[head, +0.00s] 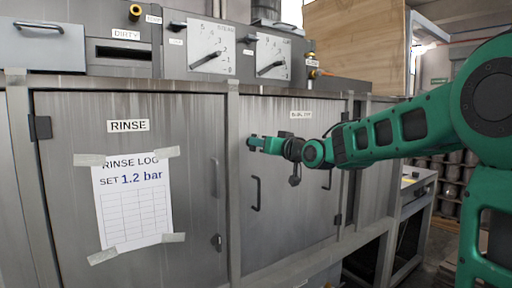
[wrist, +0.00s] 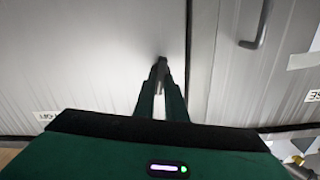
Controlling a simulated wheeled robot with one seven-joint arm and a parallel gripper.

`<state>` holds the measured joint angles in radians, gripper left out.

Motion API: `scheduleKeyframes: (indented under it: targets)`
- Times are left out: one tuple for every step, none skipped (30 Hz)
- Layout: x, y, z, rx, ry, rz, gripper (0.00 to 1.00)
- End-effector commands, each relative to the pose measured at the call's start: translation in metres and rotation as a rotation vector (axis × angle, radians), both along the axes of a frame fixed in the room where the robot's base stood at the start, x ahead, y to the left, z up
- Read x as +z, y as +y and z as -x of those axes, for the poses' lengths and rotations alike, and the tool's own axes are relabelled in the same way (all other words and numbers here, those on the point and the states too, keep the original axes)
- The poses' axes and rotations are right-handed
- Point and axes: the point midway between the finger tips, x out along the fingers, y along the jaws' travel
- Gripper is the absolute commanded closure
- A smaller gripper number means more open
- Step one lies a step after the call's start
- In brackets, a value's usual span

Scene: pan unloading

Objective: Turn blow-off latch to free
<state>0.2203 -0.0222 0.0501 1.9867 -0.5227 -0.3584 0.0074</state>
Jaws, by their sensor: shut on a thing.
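The blow-off door (head: 300,215) is a grey metal panel right of the rinse door, with a partly covered label (head: 301,114) at its top. My green gripper (head: 252,143) is at this door's upper left edge, by the post between the doors. In the wrist view, my gripper (wrist: 161,85) has its fingertips closed on a small dark latch (wrist: 160,63) standing out from the panel. The fingers cover much of the latch, so its exact angle is unclear. In the head view the gripper hides the latch.
The blow-off door's dark handle (head: 256,193) is below my gripper. The rinse door (head: 70,150) carries a taped log sheet (head: 134,205), a handle (head: 214,176) and its own latch (head: 217,242). Two gauges (head: 210,48) (head: 272,57) sit above.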

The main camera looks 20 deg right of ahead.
Motion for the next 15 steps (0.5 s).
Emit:
scheduleKeyframes:
  targets:
    - [-0.0001, 0.0008, 0.0000, 0.002, 0.012, -0.039, 1.00]
    - [-0.0001, 0.0007, 0.0000, 0.002, 0.020, -0.064, 1.00]
    - [-0.0001, 0.0005, -0.0001, 0.002, 0.032, -0.100, 1.00]
    - [-0.0001, 0.0004, -0.0001, 0.002, 0.041, -0.127, 1.00]
    - [-0.0003, 0.0003, -0.0001, 0.002, 0.050, -0.153, 1.00]
    - [-0.0003, 0.0001, -0.0002, 0.002, 0.062, -0.190, 1.00]
    - [-0.0003, -0.0001, -0.0002, 0.002, 0.071, -0.217, 1.00]
    - [-0.0005, -0.0002, -0.0003, 0.002, 0.080, -0.244, 1.00]
    - [-0.0005, -0.0005, -0.0004, 0.002, 0.091, -0.280, 1.00]
    - [-0.0007, -0.0008, -0.0004, 0.001, 0.101, -0.308, 1.00]
    - [-0.0008, -0.0011, -0.0005, 0.001, 0.109, -0.335, 1.00]
    - [-0.0008, -0.0015, -0.0006, 0.001, 0.121, -0.372, 1.00]
    - [-0.0010, -0.0017, -0.0006, 0.001, 0.130, -0.398, 1.00]
    - [-0.0011, -0.0019, -0.0006, 0.001, 0.139, -0.425, 1.00]
    - [-0.0013, -0.0021, -0.0007, 0.001, 0.151, -0.462, 1.00]
